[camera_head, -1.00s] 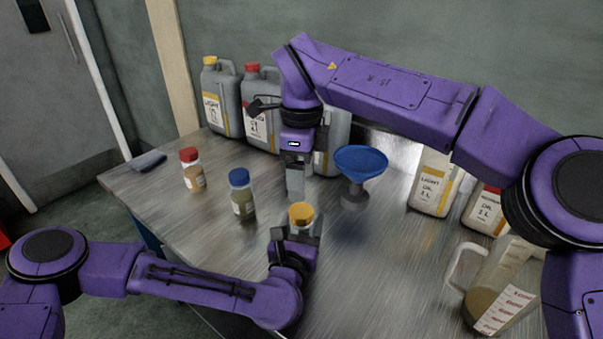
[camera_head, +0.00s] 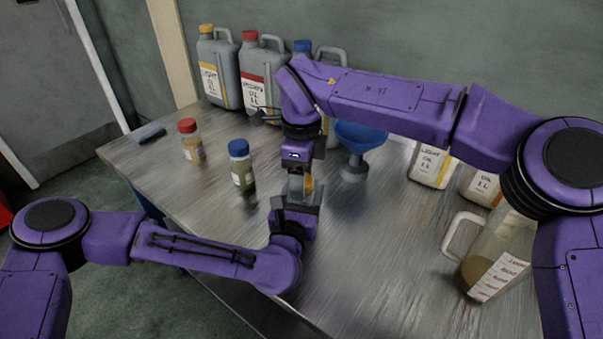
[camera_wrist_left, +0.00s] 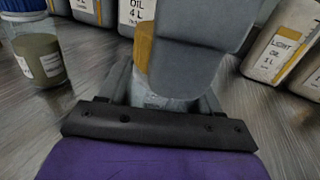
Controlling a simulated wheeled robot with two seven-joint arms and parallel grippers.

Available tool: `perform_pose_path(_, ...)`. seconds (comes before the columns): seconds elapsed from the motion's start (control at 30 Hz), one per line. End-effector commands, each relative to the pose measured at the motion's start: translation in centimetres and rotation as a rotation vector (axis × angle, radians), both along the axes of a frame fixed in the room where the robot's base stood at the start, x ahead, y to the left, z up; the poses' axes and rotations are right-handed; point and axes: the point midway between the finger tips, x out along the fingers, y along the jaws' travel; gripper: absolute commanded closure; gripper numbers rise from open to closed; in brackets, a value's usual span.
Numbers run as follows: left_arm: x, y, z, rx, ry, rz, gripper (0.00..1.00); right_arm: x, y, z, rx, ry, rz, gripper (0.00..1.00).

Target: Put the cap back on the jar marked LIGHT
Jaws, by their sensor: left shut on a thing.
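My left gripper (camera_head: 297,208) is shut on a small clear jar (camera_wrist_left: 150,98), mostly hidden behind the fingers. I cannot read the jar's marking. A yellow cap (camera_head: 309,184) shows as a sliver at the jar's top in the head view. A tall yellow strip (camera_wrist_left: 144,45) also shows beside the right finger in the left wrist view. My right gripper (camera_head: 299,186) points down from above, its fingers at the cap and covering most of it. Whether its fingers are closed on the cap is hidden, as is how the cap sits on the jar.
A red-capped jar (camera_head: 191,143) and a blue-capped jar (camera_head: 242,168) stand to the left. A blue funnel (camera_head: 358,138) stands right of my right gripper. Large oil cans (camera_head: 222,75) line the back. A measuring jug (camera_head: 495,255) stands at right.

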Motion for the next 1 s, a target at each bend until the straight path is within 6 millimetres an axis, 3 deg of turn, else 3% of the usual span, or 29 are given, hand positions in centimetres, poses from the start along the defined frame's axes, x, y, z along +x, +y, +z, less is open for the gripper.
perform_pose_path(0.03,0.0,0.0,0.01,0.0,0.0,0.0,1.0,0.01,0.0,0.02,0.0,0.0,0.0,0.56)
perform_pose_path(0.1,0.0,0.0,0.01,0.0,0.0,0.0,1.0,0.01,-0.01,0.02,0.0,0.0,0.0,0.79)
perform_pose_path(0.13,0.0,0.0,0.01,0.0,0.0,0.0,1.0,0.02,-0.01,0.03,0.0,-0.001,0.0,0.86)
perform_pose_path(0.37,-0.01,-0.01,0.01,0.0,0.0,-0.001,1.0,0.04,-0.03,0.03,0.0,-0.001,-0.06,0.86)
perform_pose_path(0.73,-0.04,-0.02,0.0,0.0,0.0,-0.001,1.0,0.07,-0.09,-0.04,-0.001,-0.001,-0.949,0.86)
perform_pose_path(0.9,-0.04,-0.02,-0.01,0.0,0.0,-0.001,1.0,0.09,-0.09,-0.02,0.0,-0.002,-1.0,0.86)
perform_pose_path(0.93,-0.04,-0.02,-0.01,0.0,0.0,-0.001,1.0,0.09,-0.09,-0.02,0.0,-0.003,-1.0,0.46)
perform_pose_path(1.0,-0.04,-0.02,-0.01,0.0,0.0,-0.001,1.0,0.08,-0.09,-0.02,-0.001,-0.002,-0.999,0.24)
